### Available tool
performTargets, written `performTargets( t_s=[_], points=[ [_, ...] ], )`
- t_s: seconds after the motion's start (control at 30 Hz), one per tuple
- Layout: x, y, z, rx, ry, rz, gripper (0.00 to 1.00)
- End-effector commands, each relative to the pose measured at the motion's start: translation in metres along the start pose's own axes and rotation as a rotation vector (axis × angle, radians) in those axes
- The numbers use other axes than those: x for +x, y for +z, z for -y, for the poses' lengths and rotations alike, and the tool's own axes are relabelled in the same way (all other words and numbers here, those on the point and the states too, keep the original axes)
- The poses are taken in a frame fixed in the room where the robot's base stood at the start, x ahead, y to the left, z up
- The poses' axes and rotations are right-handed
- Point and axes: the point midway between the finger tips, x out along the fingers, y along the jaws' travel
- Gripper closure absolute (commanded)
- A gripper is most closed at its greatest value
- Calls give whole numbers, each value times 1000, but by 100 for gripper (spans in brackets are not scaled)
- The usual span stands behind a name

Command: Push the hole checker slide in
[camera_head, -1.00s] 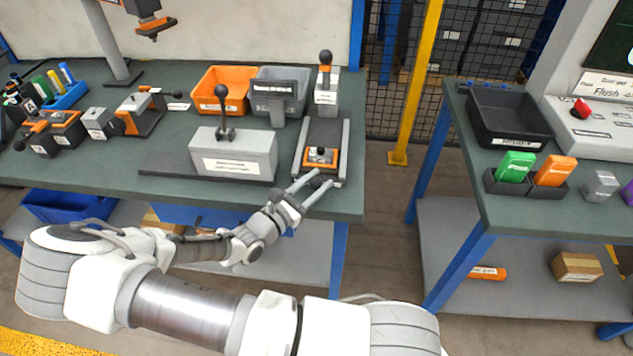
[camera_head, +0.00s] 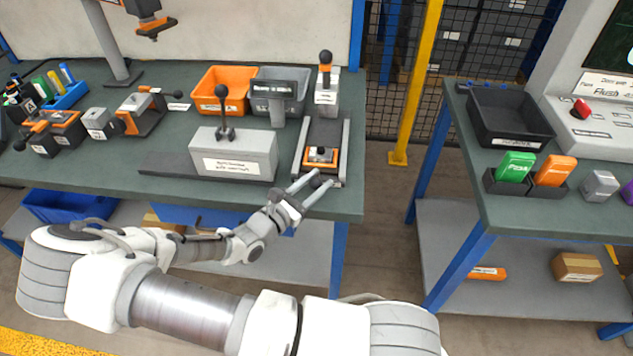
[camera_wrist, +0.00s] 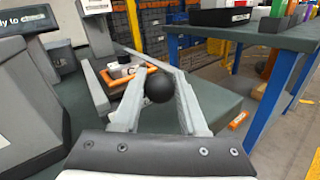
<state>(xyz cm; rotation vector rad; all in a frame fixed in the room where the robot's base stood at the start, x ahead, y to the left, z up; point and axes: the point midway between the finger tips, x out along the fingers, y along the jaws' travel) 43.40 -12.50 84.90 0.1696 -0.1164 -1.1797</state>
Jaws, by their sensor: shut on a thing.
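The hole checker (camera_head: 343,150) stands at the right end of the left bench, with two grey rails and an upright white block (camera_head: 326,92) with a black-knobbed orange lever at its far end. Its slide (camera_head: 320,165), an orange-framed carriage with a small part in it, sits at the near end of the rails. It also shows in the wrist view (camera_wrist: 117,82), ahead of my fingers. My gripper (camera_head: 320,181) is at the slide's near end, shut on its black ball knob (camera_wrist: 159,87). The knob lies between the two grey fingers; its stem is hidden.
A grey box fixture (camera_head: 235,158) with an upright black-knobbed lever stands left of the hole checker. An orange bin (camera_head: 222,88) and a grey bin (camera_head: 292,84) stand behind. A second bench (camera_head: 560,205) is to the right, across a gap. Between the rails, beyond the slide, is clear.

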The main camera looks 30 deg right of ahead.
Motion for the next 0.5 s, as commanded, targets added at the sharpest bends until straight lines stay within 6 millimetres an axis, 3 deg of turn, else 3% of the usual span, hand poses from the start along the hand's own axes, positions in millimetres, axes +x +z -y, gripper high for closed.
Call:
performTargets(
  t_s=[0.3, 0.5],
  points=[
    [48, -10, -30, 0, -4, -11, 100],
    [66, -13, -43, -1, -1, -11, 100]
  ],
)
